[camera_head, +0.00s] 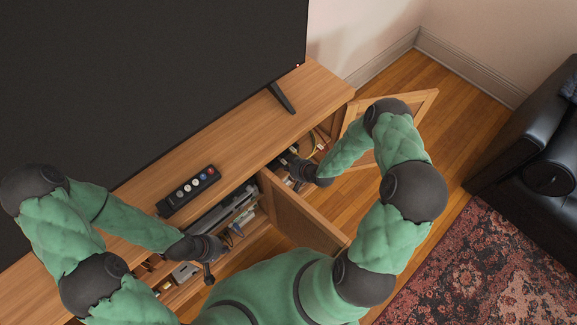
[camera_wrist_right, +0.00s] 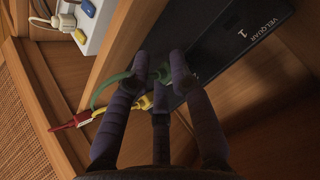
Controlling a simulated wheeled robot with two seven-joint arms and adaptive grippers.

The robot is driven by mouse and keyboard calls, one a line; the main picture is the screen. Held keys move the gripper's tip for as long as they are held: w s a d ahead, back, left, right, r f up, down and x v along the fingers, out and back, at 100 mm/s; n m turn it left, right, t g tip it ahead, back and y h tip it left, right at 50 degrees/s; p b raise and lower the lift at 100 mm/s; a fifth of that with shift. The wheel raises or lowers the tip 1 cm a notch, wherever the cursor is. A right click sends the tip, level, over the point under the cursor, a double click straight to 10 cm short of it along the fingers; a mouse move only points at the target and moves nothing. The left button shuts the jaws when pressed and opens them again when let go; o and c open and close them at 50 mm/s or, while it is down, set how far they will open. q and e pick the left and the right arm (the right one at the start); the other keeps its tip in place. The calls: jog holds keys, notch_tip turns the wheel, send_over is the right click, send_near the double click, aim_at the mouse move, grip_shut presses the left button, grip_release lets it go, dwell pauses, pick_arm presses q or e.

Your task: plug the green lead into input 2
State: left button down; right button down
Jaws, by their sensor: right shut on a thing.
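The green lead (camera_wrist_right: 105,86) curves in from the left in the right wrist view, and its end is between the fingertips of my right gripper (camera_wrist_right: 160,68). These fingers are shut on it, beside the edge of a dark box (camera_wrist_right: 225,42) marked "VELQUAR" and "1". The fingers hide the plug tip, and I cannot tell whether it touches a socket. No input 2 label is readable. In the head view my right gripper (camera_head: 291,160) reaches into the cabinet's right compartment. My left gripper (camera_head: 209,274) is in front of the cabinet's left part; its fingers are too small to judge.
A yellow lead (camera_wrist_right: 146,103) and a red plug (camera_wrist_right: 70,122) are close to the fingers. A white power strip (camera_wrist_right: 92,28) is at the upper left. The wooden cabinet (camera_head: 318,82) has open doors (camera_head: 300,215) flanking my right arm. A remote (camera_head: 188,190) lies on top.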

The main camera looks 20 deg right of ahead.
jog(key=shift+w+a+b, duration=0.3)
jog(key=shift+w, duration=0.55)
dwell(0.3)
jog(key=c, duration=1)
grip_release()
jog(key=v, duration=1.2)
